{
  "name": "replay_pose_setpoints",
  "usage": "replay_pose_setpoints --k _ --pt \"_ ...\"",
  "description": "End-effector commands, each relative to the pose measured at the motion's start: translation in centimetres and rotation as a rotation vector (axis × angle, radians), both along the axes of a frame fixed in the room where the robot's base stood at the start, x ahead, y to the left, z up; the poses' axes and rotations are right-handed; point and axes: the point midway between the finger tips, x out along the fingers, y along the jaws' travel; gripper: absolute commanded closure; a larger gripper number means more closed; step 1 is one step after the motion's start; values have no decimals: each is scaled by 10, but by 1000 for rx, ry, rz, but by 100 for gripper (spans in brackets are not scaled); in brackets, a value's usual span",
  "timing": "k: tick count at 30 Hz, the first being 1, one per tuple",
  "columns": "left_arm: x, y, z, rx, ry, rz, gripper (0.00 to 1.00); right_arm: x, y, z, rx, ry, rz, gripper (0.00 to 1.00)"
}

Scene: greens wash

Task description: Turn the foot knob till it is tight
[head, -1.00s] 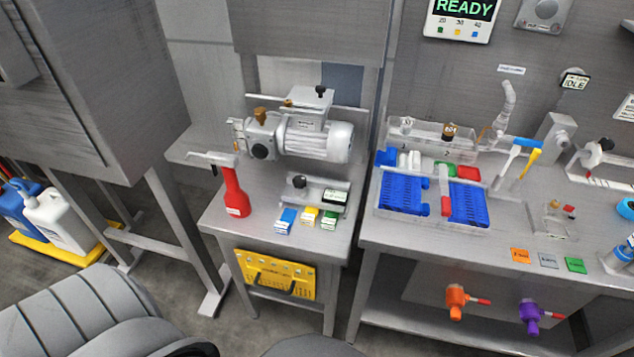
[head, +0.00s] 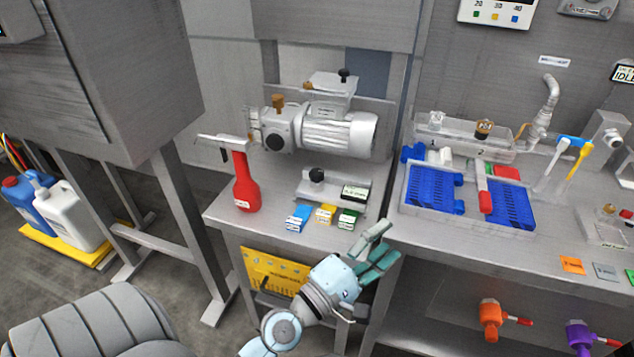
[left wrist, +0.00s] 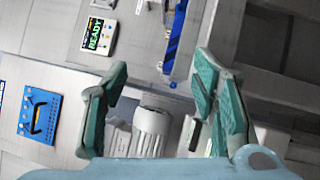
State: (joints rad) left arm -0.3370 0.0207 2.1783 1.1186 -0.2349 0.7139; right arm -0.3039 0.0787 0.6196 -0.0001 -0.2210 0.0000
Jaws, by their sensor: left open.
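One black knob (head: 316,174) stands on a small grey plate (head: 312,190) on the low bench. Another black knob (head: 344,73) tops the box on the grey motor pump (head: 335,130). I cannot tell for sure which is the foot knob. My left gripper (head: 383,243) is in front of the bench's front right corner, apart from both knobs. Its green-padded fingers are spread and empty. In the left wrist view the open gripper (left wrist: 162,85) also shows, with a ribbed grey cylinder (left wrist: 152,128) beyond the fingers. My right gripper is out of view.
A red bottle (head: 245,185) stands left of the plate. Blue, yellow and green small boxes (head: 325,214) lie in front of it. A yellow panel (head: 270,270) hangs below the bench front. The right bench holds a tray (head: 408,203) with blue racks.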

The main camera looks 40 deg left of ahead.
Motion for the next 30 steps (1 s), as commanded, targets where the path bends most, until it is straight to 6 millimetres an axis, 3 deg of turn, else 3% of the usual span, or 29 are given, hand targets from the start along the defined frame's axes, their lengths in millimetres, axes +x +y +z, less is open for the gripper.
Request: replay_pose_setpoints --k 2,4,7,10,14,24,30 --pt "14 40 16 -345 -53 126 47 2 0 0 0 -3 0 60" --pt "20 84 14 -684 -93 258 47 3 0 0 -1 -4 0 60" --pt "20 136 -16 -1111 -129 448 47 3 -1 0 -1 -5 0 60" --pt "17 160 -44 -1346 -142 569 47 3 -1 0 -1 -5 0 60" --pt "27 173 -52 -1402 -145 600 47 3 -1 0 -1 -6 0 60" --pt "103 228 -53 -1396 -148 601 47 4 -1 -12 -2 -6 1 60" --pt "127 245 -52 -1394 -145 601 47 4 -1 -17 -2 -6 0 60"
